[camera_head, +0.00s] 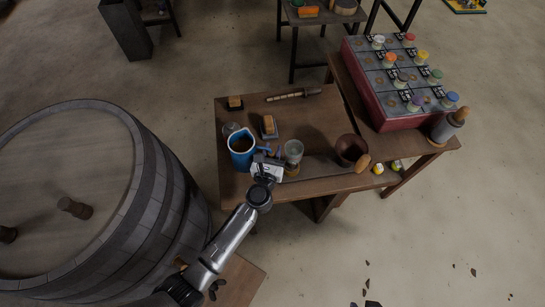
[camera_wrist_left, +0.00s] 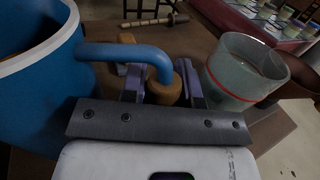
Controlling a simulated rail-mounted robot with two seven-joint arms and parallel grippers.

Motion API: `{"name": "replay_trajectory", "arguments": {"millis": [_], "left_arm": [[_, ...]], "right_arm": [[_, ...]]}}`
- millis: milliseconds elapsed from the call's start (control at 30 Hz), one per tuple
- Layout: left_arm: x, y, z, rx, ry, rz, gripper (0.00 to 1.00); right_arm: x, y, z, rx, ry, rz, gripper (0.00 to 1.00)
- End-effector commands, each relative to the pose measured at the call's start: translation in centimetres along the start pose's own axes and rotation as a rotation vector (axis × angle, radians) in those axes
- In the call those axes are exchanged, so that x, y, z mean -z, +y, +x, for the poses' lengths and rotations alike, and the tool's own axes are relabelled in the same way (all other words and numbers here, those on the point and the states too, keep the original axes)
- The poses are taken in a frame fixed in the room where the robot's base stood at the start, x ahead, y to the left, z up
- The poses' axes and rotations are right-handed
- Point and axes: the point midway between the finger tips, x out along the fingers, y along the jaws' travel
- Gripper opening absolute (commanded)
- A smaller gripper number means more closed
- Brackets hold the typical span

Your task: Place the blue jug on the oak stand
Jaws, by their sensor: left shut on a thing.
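The blue jug (camera_head: 241,148) stands at the left front of the wooden table, with a white rim and brown inside. In the left wrist view the jug (camera_wrist_left: 35,85) fills the left side, and its blue handle (camera_wrist_left: 125,52) reaches between my fingers. My left gripper (camera_head: 268,163) is shut on the handle; the fingers (camera_wrist_left: 162,88) also show in the wrist view. A rounded tan wooden piece (camera_wrist_left: 188,75) is close behind the fingers. I cannot tell which wooden piece is the oak stand. My right gripper is not in view.
A clear glass (camera_head: 293,150) stands just right of my gripper, and a brown pot (camera_head: 349,149) farther right. Small blocks (camera_head: 268,127) and a rod (camera_head: 293,94) lie behind the jug. A red crate of jars (camera_head: 385,105) is at right, a large barrel (camera_head: 150,215) at left.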

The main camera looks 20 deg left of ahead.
Motion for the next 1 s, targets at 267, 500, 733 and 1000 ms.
{"name": "replay_trajectory", "arguments": {"millis": [267,500,733,1000], "left_arm": [[3.1,0.0,0.1,0.001,-0.004,0.006,0.00],[3.5,0.0,0.1,0.000,-0.005,0.004,0.00],[3.6,0.0,0.1,0.000,-0.004,0.003,0.00],[4.1,0.0,0.0,0.000,0.000,0.001,0.38]], "right_arm": [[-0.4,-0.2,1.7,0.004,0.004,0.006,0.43],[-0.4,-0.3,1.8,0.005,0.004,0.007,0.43],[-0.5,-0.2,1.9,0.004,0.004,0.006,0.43],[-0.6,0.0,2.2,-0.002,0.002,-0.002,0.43]]}}
